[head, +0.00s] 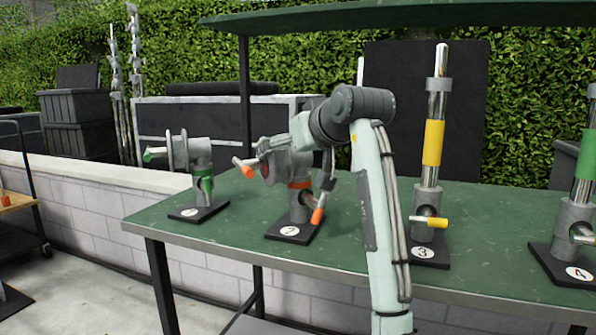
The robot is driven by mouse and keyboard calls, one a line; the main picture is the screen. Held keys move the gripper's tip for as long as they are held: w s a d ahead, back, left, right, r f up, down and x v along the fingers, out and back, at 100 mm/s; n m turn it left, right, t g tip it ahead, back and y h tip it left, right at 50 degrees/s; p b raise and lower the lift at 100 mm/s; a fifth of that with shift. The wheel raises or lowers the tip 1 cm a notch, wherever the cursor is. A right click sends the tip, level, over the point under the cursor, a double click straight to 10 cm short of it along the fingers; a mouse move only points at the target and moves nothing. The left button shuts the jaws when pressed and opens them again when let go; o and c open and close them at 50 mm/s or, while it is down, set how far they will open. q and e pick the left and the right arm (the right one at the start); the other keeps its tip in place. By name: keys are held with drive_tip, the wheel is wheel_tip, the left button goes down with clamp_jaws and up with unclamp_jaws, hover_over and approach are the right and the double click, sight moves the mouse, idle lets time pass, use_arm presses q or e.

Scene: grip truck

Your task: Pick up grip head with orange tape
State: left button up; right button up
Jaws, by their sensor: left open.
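The grip head with orange tape (285,166) is grey and sits on a post with an orange band, on the black base marked 2 (292,230). One orange-tipped handle sticks out to the left and another hangs at the right of the post. My left gripper (295,150) is open right at the top of this grip head. Its fingers overlap the grey head in the picture, so I cannot tell whether they touch it. The left arm's wrist hides part of the area above. My right gripper is not in view.
On the green table (350,262), a green-banded grip head (203,155) stands on base 1 at left. A tall yellow-banded pole (433,140) stands on base 3, close right of my arm. A green-banded pole (583,165) stands on base 4. A dark shelf edge hangs above.

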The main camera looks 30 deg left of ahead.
use_arm(q)
drive_tip(key=shift+a, duration=0.1)
drive_tip(key=shift+c, duration=0.2)
drive_tip(key=c, duration=1.7)
drive_tip(key=shift+w, duration=0.1)
drive_tip(key=shift+r, duration=0.15)
